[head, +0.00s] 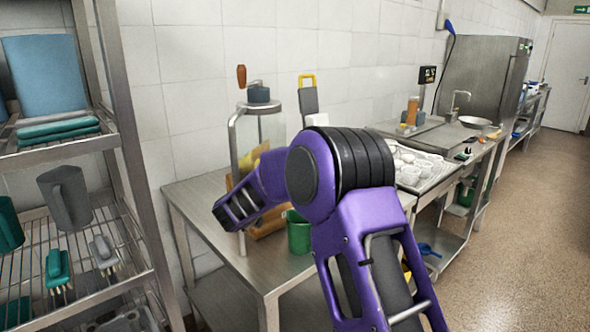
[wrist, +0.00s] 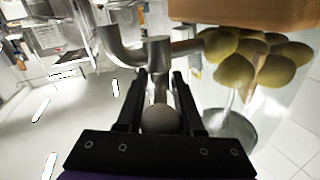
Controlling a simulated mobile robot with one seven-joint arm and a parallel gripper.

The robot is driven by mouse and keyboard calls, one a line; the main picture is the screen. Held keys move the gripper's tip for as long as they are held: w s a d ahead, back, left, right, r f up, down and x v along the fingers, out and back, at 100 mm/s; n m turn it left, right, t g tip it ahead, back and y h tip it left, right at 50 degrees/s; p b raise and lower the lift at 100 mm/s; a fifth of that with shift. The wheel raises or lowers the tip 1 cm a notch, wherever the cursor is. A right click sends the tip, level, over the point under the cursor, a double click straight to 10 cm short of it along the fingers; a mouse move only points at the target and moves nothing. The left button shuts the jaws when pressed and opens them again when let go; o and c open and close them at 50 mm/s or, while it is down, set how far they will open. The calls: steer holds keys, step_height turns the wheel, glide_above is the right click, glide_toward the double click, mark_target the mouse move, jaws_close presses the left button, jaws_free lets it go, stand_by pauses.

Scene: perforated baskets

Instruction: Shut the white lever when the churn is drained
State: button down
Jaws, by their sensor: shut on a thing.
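The churn (head: 272,128) is a clear jar with a grey top, a wooden crank handle and a metal frame, on the steel table. In the wrist view yellow lumps (wrist: 250,62) show in its clear vessel. My gripper (head: 238,210) is at the churn's lower front, left of a green bucket (head: 298,233). In the wrist view my gripper (wrist: 158,82) is shut on a pale grey lever (wrist: 158,88) at a metal fitting. A pale streak runs down towards a grey-looking vessel; I cannot tell whether liquid flows.
The steel table (head: 195,190) has bare room at its left. A metal rack (head: 110,150) with jugs and brushes stands at the left. A tray of white items (head: 425,170) and a sink counter lie right of my arm. The floor at the right is clear.

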steer(key=shift+a+r+m+g+h+p, duration=0.1)
steer(key=shift+m+g+h+p, duration=0.25)
steer(key=shift+m+g+h, duration=0.25)
steer(key=c, duration=0.6)
jaws_free()
steer(key=v, duration=1.7)
steer(key=shift+a+f, duration=0.15)
steer(key=shift+f, duration=0.05)
